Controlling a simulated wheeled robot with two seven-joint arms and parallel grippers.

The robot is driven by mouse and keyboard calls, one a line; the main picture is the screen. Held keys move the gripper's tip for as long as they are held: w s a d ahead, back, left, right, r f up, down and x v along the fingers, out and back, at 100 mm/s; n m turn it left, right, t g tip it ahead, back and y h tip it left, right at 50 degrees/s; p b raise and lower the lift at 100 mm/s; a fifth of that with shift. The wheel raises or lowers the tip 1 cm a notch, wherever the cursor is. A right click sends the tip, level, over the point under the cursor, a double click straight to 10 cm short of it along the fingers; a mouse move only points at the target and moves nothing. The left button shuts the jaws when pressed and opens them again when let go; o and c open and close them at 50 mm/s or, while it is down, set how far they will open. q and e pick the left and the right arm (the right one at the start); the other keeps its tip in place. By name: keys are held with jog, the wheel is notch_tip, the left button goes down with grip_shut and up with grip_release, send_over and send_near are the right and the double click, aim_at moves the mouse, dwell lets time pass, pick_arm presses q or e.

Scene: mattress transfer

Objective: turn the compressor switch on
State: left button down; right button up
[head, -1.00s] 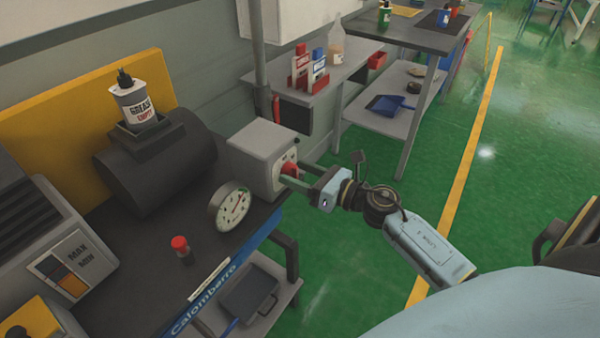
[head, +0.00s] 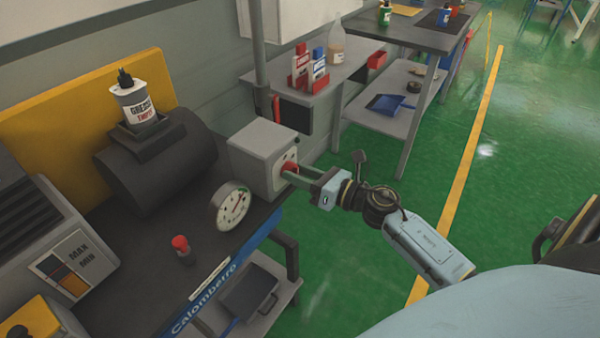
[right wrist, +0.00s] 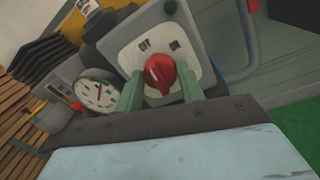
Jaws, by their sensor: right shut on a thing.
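The compressor switch is a red rotary knob (head: 289,168) on a pale plate on the side of a grey box (head: 262,150). It also shows in the right wrist view as a red knob (right wrist: 159,73) on the white plate (right wrist: 150,45), with small markings above it that I cannot read. My right gripper (head: 295,173) reaches the knob from the right. Its two green fingers (right wrist: 160,90) stand on either side of the knob and are shut on it. The knob's handle looks tilted in the wrist view. My left gripper is not in view.
A round gauge (head: 231,205) stands on the bench left of the box, near a red-capped item (head: 181,246). A dark cylinder tank (head: 160,160) carries a grease bottle (head: 137,106). Shelves with bottles stand behind.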

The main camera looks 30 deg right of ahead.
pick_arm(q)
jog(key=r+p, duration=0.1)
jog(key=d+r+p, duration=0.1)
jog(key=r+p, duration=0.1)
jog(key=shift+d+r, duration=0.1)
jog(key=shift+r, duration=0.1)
pick_arm(e)
jog(key=m+t, duration=0.1)
jog(key=m, duration=1)
jog(key=shift+f, duration=0.1)
jog(key=shift+m, duration=0.3)
jog(key=o, duration=1)
jog(key=shift+s, duration=0.15)
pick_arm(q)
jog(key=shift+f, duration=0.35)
pick_arm(e)
jog(key=r+v, duration=0.1)
jog(key=v, duration=1.2)
jog(key=shift+f, duration=0.45)
jog(key=shift+s, duration=0.1)
